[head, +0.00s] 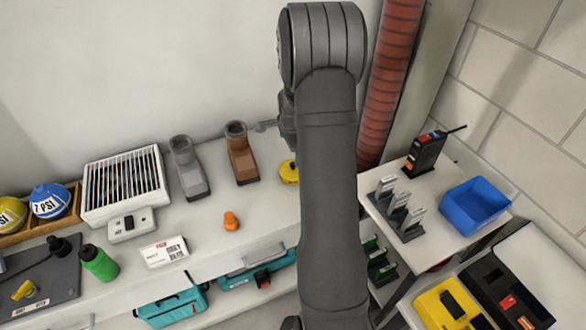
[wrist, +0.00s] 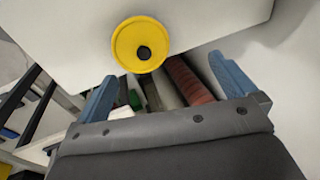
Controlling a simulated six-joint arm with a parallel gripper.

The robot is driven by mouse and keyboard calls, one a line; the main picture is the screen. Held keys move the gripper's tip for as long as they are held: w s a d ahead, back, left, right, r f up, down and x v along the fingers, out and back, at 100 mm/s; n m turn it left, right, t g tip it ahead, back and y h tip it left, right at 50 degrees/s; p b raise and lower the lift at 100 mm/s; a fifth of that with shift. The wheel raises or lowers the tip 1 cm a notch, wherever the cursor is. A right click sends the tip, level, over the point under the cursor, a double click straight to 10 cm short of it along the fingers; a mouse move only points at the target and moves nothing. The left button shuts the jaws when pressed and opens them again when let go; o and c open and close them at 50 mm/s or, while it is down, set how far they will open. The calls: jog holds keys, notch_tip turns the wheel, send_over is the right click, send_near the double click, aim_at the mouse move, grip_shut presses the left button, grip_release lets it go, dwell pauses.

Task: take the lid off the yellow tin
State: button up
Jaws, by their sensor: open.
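The yellow tin (head: 289,171) stands on the white shelf top in the head view, and my arm hides its right side. In the wrist view the yellow tin (wrist: 124,42) shows as a round yellow top, its lid with a dark knob (wrist: 144,53) near the middle.
A brown boot (head: 241,158) and a grey boot (head: 188,170) stand left of the tin. An orange object (head: 231,222) lies nearer the shelf's front. A red ribbed pipe (head: 388,80) rises behind my arm. A blue bin (head: 475,205) sits on the right table.

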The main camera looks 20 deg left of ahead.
notch_tip(320, 180, up, 9)
jog(key=m+g+h, duration=0.2)
jog(key=m+g, duration=0.1)
jog(key=m, duration=0.2)
jog(key=f, duration=1.2)
jog(key=shift+w+f, duration=0.1)
jog(key=shift+w, duration=0.1)
jog(key=f, duration=0.5)
jog(key=shift+s+d+f, duration=0.1)
jog(key=shift+d, duration=0.1)
jog(key=c, duration=0.7)
